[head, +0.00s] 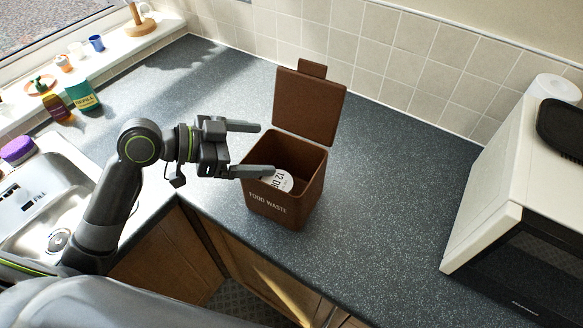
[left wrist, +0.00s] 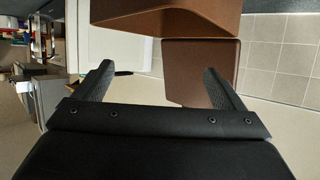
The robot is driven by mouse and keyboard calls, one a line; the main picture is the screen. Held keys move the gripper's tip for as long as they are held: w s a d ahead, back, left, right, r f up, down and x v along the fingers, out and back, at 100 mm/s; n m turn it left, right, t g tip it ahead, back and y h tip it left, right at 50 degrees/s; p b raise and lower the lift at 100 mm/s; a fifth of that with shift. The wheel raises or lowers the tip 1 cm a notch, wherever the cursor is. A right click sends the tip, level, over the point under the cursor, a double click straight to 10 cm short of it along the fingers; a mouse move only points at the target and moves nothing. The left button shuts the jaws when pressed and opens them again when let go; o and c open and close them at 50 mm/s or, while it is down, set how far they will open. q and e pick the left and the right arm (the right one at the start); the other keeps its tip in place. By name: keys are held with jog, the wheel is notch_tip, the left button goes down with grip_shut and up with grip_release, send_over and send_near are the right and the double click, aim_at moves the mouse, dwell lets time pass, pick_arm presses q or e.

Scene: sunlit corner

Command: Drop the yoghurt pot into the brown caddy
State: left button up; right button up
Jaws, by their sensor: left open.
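The brown caddy (head: 300,201) stands on the counter with its lid (head: 308,106) raised at the back and "FOOD WASTE" on its front. The yoghurt pot (head: 283,181) lies inside it; a white round face with dark print shows, and the rest is hidden by the caddy wall and a finger. My left gripper (head: 265,149) is open and empty, its fingertips at the caddy's left side, one overlapping the opening in the picture. In the left wrist view the caddy (left wrist: 165,20) is at the top, beyond the open fingers (left wrist: 157,72). My right gripper is not in view.
A white microwave (head: 483,215) with a black item (head: 562,125) on top stands at the right. A sink (head: 35,205) is at the left, with bottles and a green refill pack (head: 83,96) behind it. The counter right of the caddy is clear.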

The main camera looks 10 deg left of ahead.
pick_arm(q)
jog(key=p+v, duration=0.5)
jog(key=v, duration=0.9)
jog(key=shift+a, duration=0.35)
jog(key=shift+s, duration=0.1)
dwell(0.6)
